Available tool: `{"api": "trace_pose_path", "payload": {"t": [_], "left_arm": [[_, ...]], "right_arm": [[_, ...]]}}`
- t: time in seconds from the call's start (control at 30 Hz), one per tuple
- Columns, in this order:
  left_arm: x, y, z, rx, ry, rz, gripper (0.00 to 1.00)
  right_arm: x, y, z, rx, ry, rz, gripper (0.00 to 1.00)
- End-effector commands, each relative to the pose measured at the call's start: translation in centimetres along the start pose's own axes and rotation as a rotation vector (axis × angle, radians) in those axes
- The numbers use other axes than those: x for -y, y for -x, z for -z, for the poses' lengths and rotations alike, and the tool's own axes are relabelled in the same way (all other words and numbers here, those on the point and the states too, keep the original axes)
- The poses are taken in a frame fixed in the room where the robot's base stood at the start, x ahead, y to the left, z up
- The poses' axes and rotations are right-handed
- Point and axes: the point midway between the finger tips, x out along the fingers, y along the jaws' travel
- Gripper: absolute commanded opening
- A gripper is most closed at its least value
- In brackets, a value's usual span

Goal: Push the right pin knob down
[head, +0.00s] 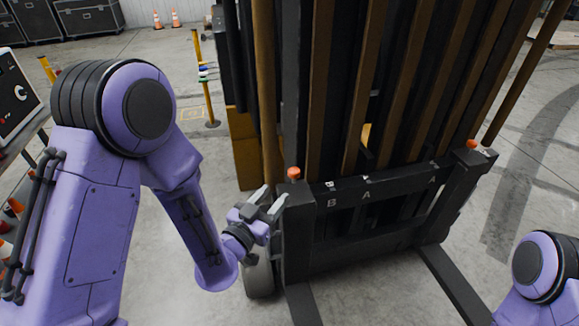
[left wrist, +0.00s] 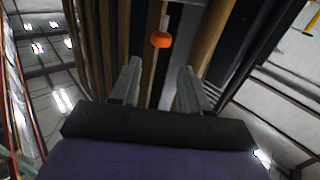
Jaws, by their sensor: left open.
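The right pin knob (head: 471,143) is a small orange cap on top of the right post of the black carriage frame. A matching left pin knob (head: 294,173) sits on the left post. My left gripper (head: 270,198) is open and empty, just left of and slightly below the left knob, and far from the right one. The left wrist view shows one orange knob (left wrist: 160,40) beyond the gap between the open fingers (left wrist: 160,68), apart from them; it seems to be the left knob. My right gripper is out of view.
The black carriage frame (head: 375,200) has lettered positions and a lower fork (head: 455,287) reaching forward. Tall brown and black uprights (head: 360,80) rise behind it. A yellow post (head: 207,98) stands behind at left. Concrete floor is clear at right.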

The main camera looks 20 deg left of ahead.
Motion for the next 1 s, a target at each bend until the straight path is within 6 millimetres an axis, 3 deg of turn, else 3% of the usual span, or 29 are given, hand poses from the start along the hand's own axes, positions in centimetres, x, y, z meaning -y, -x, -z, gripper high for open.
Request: {"api": "trace_pose_path", "payload": {"t": [0.4,0.77,0.83,0.9,0.93,1.0], "left_arm": [[0.1,-8.4,-0.1,0.004,0.002,0.003,0.46],[0.1,-9.5,-0.4,0.006,0.003,0.003,0.46],[0.1,-9.5,-0.4,0.006,0.003,0.003,0.29],[0.1,-9.5,-0.4,0.006,0.003,0.003,0.07],[0.1,-9.5,-0.3,0.006,0.003,0.003,0.00],[0.1,-9.5,-0.3,0.006,0.003,0.003,0.00]], "right_arm": [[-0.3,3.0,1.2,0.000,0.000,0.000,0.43],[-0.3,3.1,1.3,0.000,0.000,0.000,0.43],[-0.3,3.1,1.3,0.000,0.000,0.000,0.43],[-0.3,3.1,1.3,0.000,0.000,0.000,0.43],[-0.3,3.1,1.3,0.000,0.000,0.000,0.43],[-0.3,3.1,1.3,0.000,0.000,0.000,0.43]]}}
